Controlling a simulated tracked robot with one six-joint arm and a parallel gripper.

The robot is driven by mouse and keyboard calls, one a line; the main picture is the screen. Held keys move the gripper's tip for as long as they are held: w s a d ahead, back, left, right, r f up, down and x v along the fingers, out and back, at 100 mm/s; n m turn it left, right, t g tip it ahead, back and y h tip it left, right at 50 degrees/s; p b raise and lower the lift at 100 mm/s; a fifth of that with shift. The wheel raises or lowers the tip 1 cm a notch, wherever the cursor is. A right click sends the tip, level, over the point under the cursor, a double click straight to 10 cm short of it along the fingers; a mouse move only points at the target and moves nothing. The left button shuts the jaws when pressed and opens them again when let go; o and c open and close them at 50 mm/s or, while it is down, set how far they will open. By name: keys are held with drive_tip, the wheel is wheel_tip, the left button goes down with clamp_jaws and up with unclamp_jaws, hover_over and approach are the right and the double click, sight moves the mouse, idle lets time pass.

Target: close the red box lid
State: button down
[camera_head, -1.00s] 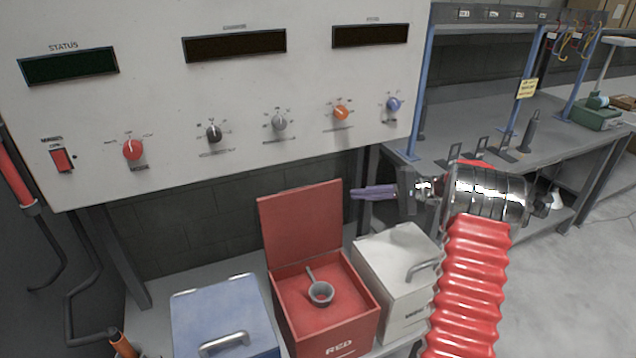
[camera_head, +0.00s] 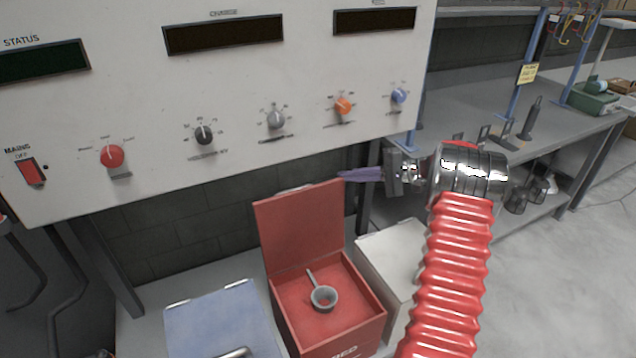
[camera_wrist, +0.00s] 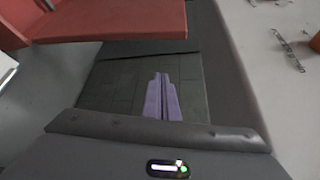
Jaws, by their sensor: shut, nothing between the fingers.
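The red box (camera_head: 330,318) stands on the low shelf with its red lid (camera_head: 300,225) raised upright at the back. A grey ladle-like cup with a handle (camera_head: 323,297) lies inside it. My gripper (camera_head: 345,176) has purple fingers, shut and empty, pointing left. In the head view the fingertips overlap the lid's top right corner; I cannot tell if they touch it. In the wrist view the fingers (camera_wrist: 162,98) are together, and a red panel (camera_wrist: 100,18), probably the lid, shows at the upper left, apart from them.
A blue box (camera_head: 220,320) is left of the red box and a white box (camera_head: 395,265) is right of it, both closed. The control panel (camera_head: 240,90) with knobs hangs above. A grey workbench (camera_head: 470,110) is at the right.

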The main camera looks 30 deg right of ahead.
sight(319, 184)
drive_tip(key=x, duration=1)
drive_tip(key=shift+s+a+r, duration=0.1)
drive_tip(key=shift+s+r, duration=0.1)
drive_tip(key=shift+s, duration=0.45)
drive_tip(key=shift+s+a+r, duration=0.1)
drive_tip(key=shift+s+r, duration=0.1)
drive_tip(key=shift+s, duration=0.5)
drive_tip(key=shift+s+a+r, duration=0.15)
drive_tip(key=shift+s+r, duration=0.05)
drive_tip(key=shift+s, duration=0.45)
drive_tip(key=shift+s, duration=0.1)
